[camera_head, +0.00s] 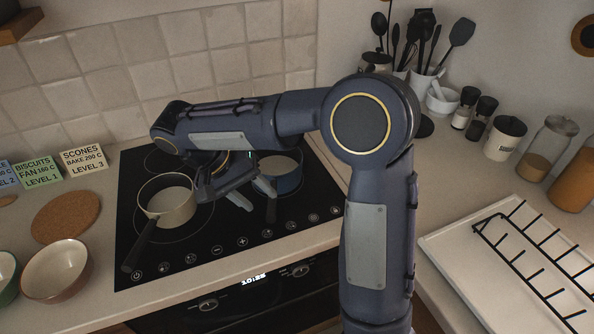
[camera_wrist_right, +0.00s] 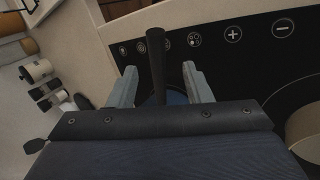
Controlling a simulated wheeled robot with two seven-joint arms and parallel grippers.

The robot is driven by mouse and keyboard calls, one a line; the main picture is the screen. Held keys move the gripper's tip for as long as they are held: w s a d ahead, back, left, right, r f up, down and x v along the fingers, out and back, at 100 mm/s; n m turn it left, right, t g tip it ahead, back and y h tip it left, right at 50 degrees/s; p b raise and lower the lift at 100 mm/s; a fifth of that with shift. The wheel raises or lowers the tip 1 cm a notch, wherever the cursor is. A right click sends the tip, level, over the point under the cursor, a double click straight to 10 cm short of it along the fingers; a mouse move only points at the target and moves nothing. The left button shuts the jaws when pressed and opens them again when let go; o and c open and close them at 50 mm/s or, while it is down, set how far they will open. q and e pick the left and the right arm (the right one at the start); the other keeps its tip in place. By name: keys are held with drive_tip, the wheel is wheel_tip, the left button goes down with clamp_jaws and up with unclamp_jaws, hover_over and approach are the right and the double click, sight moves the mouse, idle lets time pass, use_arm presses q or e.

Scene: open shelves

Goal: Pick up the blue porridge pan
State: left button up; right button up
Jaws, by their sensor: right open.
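The blue porridge pan (camera_head: 289,182) sits on the black hob, partly hidden behind my right arm and gripper. Its dark handle points toward the hob's front edge. My right gripper (camera_head: 253,196) is open, low over the hob beside the pan. In the right wrist view, the handle (camera_wrist_right: 156,58) lies between the two spread fingers of my right gripper (camera_wrist_right: 160,80), with gaps on both sides. A bit of the pan's blue body (camera_wrist_right: 177,97) shows behind the fingers. My left gripper is not in view.
A cream pan (camera_head: 168,203) with a dark handle stands on the hob (camera_head: 195,255) to the left. Bowls (camera_head: 57,270) and a cork mat (camera_head: 65,215) lie further left.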

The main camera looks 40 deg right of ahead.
sight(269, 203)
drive_tip(key=shift+d+f, duration=0.15)
drive_tip(key=shift+d, duration=0.05)
drive_tip(key=x, duration=0.3)
drive_tip(key=p+x, duration=0.1)
drive_tip(key=x, duration=0.3)
drive_tip(key=shift+w+d, duration=0.2)
drive_tip(key=shift+d, duration=0.15)
clamp_jaws()
